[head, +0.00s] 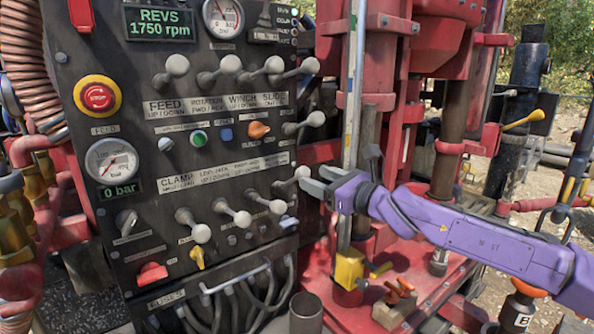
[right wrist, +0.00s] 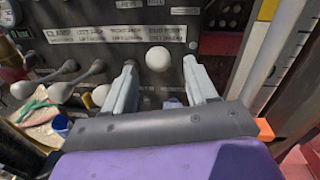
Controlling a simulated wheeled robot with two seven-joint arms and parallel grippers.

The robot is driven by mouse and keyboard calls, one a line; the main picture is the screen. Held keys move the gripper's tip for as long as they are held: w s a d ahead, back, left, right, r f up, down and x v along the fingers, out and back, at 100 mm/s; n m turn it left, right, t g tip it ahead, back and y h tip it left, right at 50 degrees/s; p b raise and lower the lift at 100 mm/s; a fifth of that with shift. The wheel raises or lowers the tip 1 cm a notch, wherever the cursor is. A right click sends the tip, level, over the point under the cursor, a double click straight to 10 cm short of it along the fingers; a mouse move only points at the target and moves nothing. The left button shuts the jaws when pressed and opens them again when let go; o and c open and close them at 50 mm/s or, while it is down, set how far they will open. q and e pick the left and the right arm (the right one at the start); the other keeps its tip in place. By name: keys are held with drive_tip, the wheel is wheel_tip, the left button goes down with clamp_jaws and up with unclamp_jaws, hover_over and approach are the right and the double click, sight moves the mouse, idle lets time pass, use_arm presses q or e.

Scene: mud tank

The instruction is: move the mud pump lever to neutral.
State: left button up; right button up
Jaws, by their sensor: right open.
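The mud pump lever (head: 301,173) is the rightmost of the lower row on the black control panel (head: 118,255). Its pale ball knob sits higher than the other knobs of that row. My right gripper (head: 313,181) is open at the knob, coming in from the right. In the right wrist view the knob (right wrist: 157,57) shows between the two grey fingertips, under a "mud pump" label (right wrist: 165,32). I cannot tell whether a finger touches it, and its shaft is mostly hidden. My left gripper is not in view.
Other lower-row levers (head: 242,218) hang just left of the gripper. Another lever (head: 315,119) sticks out above it. A red emergency stop (head: 97,96) is at the panel's left. A vertical pole (head: 353,90) and red rig frame stand close right of the panel.

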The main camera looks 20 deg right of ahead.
drive_tip(key=p+x, duration=0.1)
drive_tip(key=x, duration=0.6)
drive_tip(key=shift+w+a+f, duration=0.15)
drive_tip(key=shift+w+a, duration=0.05)
drive_tip(key=shift+w, duration=0.15)
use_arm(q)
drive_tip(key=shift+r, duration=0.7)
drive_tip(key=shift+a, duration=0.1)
